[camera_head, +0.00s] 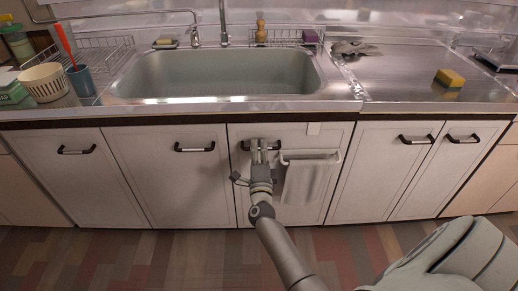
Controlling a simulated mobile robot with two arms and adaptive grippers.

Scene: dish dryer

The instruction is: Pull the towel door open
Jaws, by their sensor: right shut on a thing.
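The towel door (265,205) is a white cabinet door below the sink. It looks closed, flush with its neighbours. A grey towel (307,183) hangs from a white bar (311,155) on the right part of this door. The door has a dark handle (246,146) near its top, left of the towel. My right gripper (259,150) is at this handle and shut on it, with its fingers covering the middle of the handle. My left gripper is not in the picture.
White doors with dark handles stand on both sides, at left (77,150) and right (415,139). The sink (220,74) is set in the steel counter above. A yellow sponge (449,78) lies on the right counter. The wooden floor (150,260) in front is clear.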

